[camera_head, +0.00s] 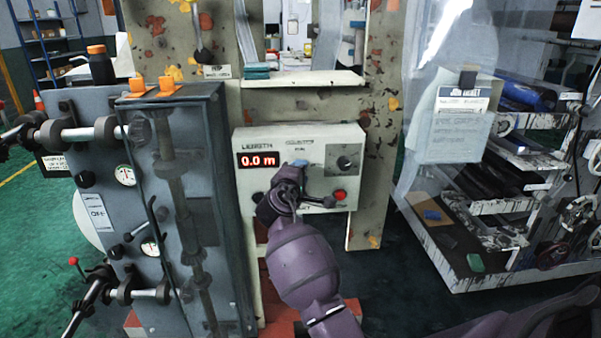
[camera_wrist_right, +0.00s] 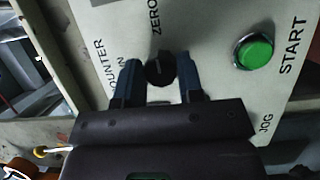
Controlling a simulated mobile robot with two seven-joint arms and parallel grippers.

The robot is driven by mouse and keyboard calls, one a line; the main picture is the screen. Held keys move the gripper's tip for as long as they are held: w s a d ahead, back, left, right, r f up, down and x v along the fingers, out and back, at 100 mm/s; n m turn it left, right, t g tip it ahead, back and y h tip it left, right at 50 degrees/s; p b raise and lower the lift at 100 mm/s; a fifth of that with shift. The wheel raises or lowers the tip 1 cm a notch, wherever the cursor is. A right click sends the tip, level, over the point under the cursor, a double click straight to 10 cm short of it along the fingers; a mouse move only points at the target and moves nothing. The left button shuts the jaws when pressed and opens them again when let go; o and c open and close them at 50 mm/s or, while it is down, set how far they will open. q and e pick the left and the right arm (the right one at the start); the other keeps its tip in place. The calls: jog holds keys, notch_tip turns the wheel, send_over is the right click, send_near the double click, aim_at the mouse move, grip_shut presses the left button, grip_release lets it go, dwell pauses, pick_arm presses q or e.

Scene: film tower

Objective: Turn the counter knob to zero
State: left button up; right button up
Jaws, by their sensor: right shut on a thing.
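The counter panel (camera_head: 263,140) is a cream box whose red display (camera_head: 258,160) reads 0.0 m. In the head view my purple right arm and wrist hide the knob. My left gripper is in neither view.
A green START button (camera_wrist_right: 254,51) lies right of the knob. A red button (camera_head: 339,194) and a dial (camera_head: 345,163) sit on the panel's right side. A grey machine cabinet (camera_head: 100,220) with rollers stands close left. A shelved cart (camera_head: 500,230) is on the right.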

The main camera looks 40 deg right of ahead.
dwell(0.5)
jog(key=o, duration=0.9)
jog(key=v, duration=1)
jog(key=shift+s+a+p, duration=0.25)
jog(key=shift+a+p, duration=0.05)
jog(key=shift+p, duration=0.05)
jog(key=shift+m, duration=0.3)
